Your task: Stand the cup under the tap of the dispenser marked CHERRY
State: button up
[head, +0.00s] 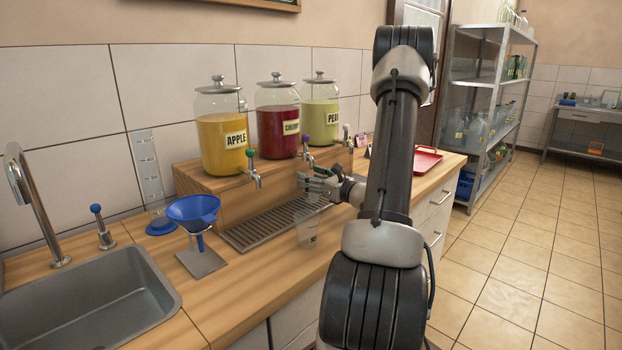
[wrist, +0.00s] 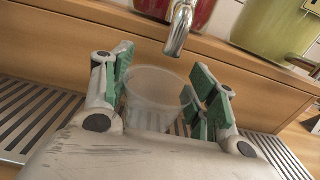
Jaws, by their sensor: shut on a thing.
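The clear cup (wrist: 152,97) is between the green-padded fingers of my gripper (wrist: 160,92), which are shut on it. The cup looks upright and empty; its base is hidden in the wrist view. In the head view my gripper (head: 316,181) is over the drip tray (head: 258,232), just below the tap (head: 307,156) of the red CHERRY dispenser (head: 278,125). In the wrist view that tap (wrist: 178,32) is just beyond the cup's rim. I cannot tell whether the spout is over the opening, or whether the cup touches the tray.
APPLE (head: 222,140) and PEAR (head: 320,105) dispensers flank it on the wooden step. A clear labelled container (head: 308,230) shows near the counter's front edge. A blue funnel (head: 193,209) on a stand and a sink (head: 90,300) are at left. A red tray (head: 427,160) lies at right.

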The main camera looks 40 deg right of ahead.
jog(key=shift+f, duration=0.15)
jog(key=o, duration=0.7)
jog(key=shift+o, duration=0.2)
jog(key=shift+s+d, duration=0.1)
jog(key=shift+s, duration=0.2)
jog(key=s, duration=0.4)
jog(key=s+d, duration=0.1)
jog(key=s, duration=0.1)
jog(key=shift+s, duration=0.25)
jog(key=shift+s+a+r, duration=0.1)
jog(key=shift+s+r, duration=0.1)
jog(key=shift+s, duration=0.1)
